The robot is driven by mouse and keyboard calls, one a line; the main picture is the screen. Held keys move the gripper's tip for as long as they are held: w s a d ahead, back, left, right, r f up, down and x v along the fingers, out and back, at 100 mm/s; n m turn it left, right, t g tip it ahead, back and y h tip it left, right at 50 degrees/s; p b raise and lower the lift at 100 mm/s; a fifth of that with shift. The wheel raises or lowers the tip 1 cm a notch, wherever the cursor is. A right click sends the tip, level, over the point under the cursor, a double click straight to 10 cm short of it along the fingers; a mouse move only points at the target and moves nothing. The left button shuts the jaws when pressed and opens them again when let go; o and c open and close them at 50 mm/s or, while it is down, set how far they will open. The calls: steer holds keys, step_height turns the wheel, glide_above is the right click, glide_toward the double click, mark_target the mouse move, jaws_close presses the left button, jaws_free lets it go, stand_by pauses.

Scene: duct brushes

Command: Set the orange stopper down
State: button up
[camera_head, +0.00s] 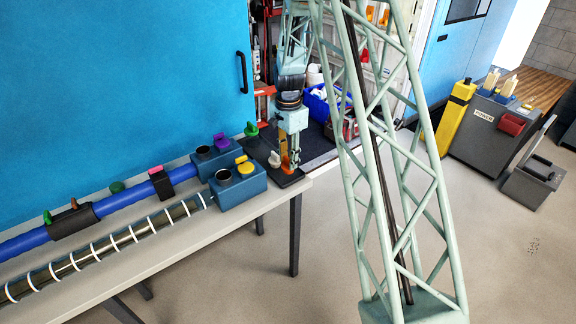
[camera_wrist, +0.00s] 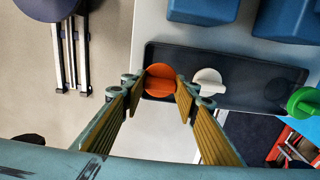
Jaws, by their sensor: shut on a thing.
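The orange stopper (camera_wrist: 160,80) is between the fingertips of my gripper (camera_wrist: 158,88) in the wrist view, with its round top showing. In the head view my gripper (camera_head: 290,163) points down over the near end of a dark tray (camera_head: 262,148) on the bench, shut on the orange stopper (camera_head: 285,158). The wrist view shows the orange stopper at the left end of the dark tray (camera_wrist: 240,62), beside a white stopper (camera_wrist: 208,80). I cannot tell whether the orange stopper touches the tray. Its lower part is hidden.
A green stopper (camera_head: 251,129) stands at the tray's far end. Blue blocks (camera_head: 238,187) with round openings sit beside the tray. A blue pipe (camera_head: 115,203) and a ringed duct (camera_head: 110,246) run along the bench (camera_head: 200,245). The bench edge is close to my gripper.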

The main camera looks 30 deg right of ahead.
mark_target(288, 164)
steer(key=shift+w+d+f, duration=0.15)
steer(key=shift+w+f, duration=0.05)
steer(key=shift+w, duration=0.2)
steer(key=shift+f, duration=1.65)
steer(key=shift+f, duration=0.15)
steer(key=o, duration=0.8)
steer(key=shift+o, duration=0.2)
steer(key=shift+r, duration=0.2)
step_height(288, 164, up, 12)
steer(key=shift+f, duration=0.2)
steer(key=shift+r, duration=0.2)
steer(key=shift+r, duration=0.1)
